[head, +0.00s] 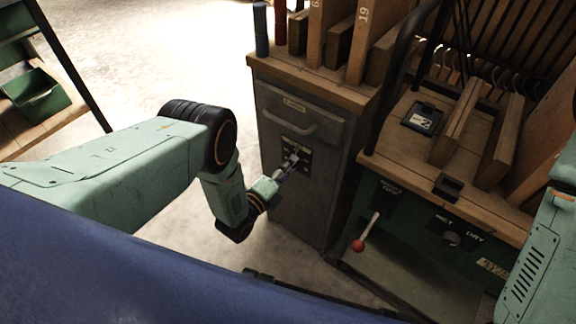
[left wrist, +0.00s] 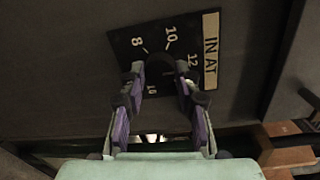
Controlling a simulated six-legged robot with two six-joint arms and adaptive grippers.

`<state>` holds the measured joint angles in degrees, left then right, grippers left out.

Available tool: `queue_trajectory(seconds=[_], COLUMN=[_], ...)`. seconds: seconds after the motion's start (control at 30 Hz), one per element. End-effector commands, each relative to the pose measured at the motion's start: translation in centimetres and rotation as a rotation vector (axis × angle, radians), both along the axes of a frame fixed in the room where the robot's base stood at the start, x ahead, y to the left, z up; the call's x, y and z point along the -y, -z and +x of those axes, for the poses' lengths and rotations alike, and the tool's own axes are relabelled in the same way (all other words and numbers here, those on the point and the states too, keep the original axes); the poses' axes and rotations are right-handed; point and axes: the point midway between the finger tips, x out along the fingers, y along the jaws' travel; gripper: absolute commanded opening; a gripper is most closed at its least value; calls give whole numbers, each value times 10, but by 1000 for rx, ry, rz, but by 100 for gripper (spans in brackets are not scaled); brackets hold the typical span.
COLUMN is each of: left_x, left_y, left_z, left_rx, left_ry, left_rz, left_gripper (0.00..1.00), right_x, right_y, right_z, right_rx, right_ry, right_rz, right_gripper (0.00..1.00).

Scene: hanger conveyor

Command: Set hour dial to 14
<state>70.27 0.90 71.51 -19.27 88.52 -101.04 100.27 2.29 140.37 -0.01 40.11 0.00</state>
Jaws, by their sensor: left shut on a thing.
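The hour dial is a black plate (left wrist: 198,32) with white numbers on the front of a grey cabinet. In the left wrist view 8, 10, 12 and 16 can be read, beside a pale "IN AT" label (left wrist: 211,50). The dark round knob (left wrist: 160,64) sits mid-plate; its pointer cannot be made out, and no 14 can be read. My left gripper (left wrist: 160,88) has its purple-sided fingers on both sides of the knob, shut on it. In the head view the left gripper (head: 284,171) reaches the dial plate (head: 302,149) from the left. My right gripper is out of view.
The grey cabinet (head: 290,215) has a drawer handle (head: 290,122) above the dial. To the right, a green bench holds a red-knobbed lever (head: 358,245) and a WET/DRY knob (head: 451,239). Wooden boards stand on top.

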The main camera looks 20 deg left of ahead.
Motion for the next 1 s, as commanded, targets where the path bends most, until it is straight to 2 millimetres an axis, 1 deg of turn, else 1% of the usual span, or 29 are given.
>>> queue_trajectory(seconds=[0.7,1.0], left_x=[0,0], left_y=[1,1], left_z=[0,0], left_rx=[231,307], left_ry=[-3,-3], left_rz=[636,845], left_gripper=[1,1], right_x=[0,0], right_y=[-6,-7], right_z=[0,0], right_rx=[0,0], right_ry=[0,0], right_rz=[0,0], right_gripper=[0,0])
